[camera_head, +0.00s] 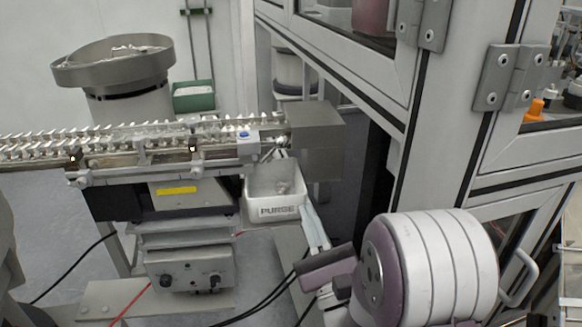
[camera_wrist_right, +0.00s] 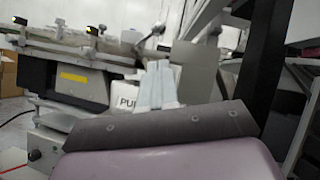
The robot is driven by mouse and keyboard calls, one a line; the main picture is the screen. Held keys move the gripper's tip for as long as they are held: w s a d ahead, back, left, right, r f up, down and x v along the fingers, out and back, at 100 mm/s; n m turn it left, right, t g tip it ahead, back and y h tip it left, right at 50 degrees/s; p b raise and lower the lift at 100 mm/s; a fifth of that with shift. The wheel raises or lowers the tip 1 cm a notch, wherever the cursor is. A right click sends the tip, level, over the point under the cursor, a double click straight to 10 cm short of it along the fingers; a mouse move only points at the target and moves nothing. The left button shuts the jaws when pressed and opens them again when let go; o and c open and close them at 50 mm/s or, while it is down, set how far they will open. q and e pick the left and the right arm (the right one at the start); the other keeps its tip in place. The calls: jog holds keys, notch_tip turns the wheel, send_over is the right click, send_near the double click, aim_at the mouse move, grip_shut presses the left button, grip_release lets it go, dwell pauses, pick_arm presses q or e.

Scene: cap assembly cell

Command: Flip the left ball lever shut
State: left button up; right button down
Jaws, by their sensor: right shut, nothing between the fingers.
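A lever with a small grey ball end (camera_wrist_right: 157,28) stands up at a slant at the right end of the feeder rail in the right wrist view. In the head view, that end of the rail is small and crowded, and I cannot pick out the ball or tell left from right levers. My right gripper (camera_head: 309,208) is right of the white PURGE bin, its pale fingers pointing away from me. In the right wrist view, the fingers (camera_wrist_right: 157,72) are together and empty, below the ball lever and apart from it in the picture.
The feeder rail (camera_head: 120,180) carries several small parts. The white PURGE bin (camera_head: 273,212) hangs under its right end, beside a grey metal box (camera_head: 318,140). A bowl feeder (camera_head: 112,70) stands behind. A framed machine door (camera_head: 505,90) closes off the right.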

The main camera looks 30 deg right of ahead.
jog(key=shift+r, duration=0.1)
jog(key=a+p+x, duration=0.1)
jog(key=p+x, duration=0.6)
jog(key=x, duration=0.2)
jog(key=shift+w+d+p, duration=0.35)
jog(key=shift+w+d, duration=0.1)
jog(key=shift+d, duration=0.1)
jog(key=shift+r, duration=0.15)
